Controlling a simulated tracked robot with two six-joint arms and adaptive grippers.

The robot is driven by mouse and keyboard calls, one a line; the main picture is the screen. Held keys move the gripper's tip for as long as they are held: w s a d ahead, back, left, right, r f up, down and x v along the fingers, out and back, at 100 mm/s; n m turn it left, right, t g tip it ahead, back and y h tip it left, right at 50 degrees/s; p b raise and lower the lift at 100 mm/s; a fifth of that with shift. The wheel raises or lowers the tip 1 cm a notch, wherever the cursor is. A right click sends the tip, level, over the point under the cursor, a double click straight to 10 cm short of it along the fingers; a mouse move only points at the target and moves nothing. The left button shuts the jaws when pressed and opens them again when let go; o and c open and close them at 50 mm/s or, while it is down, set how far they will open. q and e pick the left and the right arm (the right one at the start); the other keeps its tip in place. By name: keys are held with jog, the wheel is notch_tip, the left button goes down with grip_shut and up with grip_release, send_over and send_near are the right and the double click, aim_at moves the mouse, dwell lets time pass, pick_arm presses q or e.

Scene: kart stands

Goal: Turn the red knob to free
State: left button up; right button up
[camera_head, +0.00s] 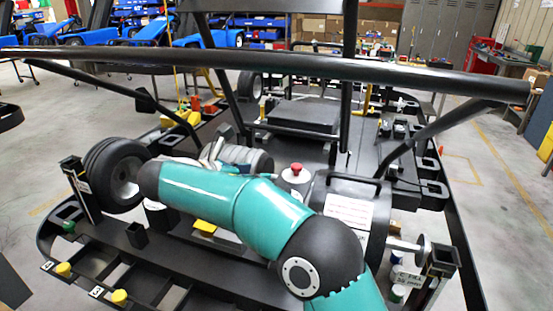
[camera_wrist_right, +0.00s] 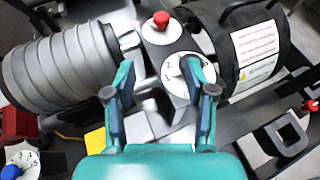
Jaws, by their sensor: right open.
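A red knob (camera_wrist_right: 161,18) stands on a pale plate on top of a grey housing, at the top middle of the right wrist view. It also shows in the head view as a small red cap (camera_head: 296,167) beyond my right arm. A white numbered dial (camera_wrist_right: 173,67) is nearer, partly covered by a finger. My right gripper (camera_wrist_right: 161,95) is open, with nothing between its fingers. The fingers are apart from the red knob, which lies beyond their tips in the picture. In the head view my teal right arm hides most of this gripper. My left gripper is not in view.
A ribbed grey cylinder (camera_wrist_right: 58,68) lies left of the knob. A black cylinder with a white label (camera_wrist_right: 253,50) lies to its right. Black kart bars (camera_head: 270,66) cross the head view. A wheel (camera_head: 117,174) stands at left, and a yellow block (camera_head: 204,226) sits low.

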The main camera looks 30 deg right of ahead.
aim_at(295, 167)
jog(key=shift+s+d+r, duration=0.3)
jog(key=shift+d, duration=0.25)
jog(key=shift+s+d+r, duration=0.3)
jog(key=shift+d, duration=0.2)
jog(key=w+d+f, duration=0.2)
jog(key=w+d, duration=0.1)
jog(key=shift+d+f, duration=0.15)
jog(key=shift+f, duration=0.15)
jog(key=p+x, duration=0.1)
jog(key=x, duration=0.8)
jog(key=shift+r+p, duration=0.1)
jog(key=shift+p, duration=0.3)
jog(key=shift+d, duration=0.45)
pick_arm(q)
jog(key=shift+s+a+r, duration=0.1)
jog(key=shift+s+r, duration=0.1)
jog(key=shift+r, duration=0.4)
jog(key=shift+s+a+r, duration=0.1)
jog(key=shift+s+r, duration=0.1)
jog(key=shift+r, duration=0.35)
pick_arm(e)
jog(key=shift+f, duration=0.2)
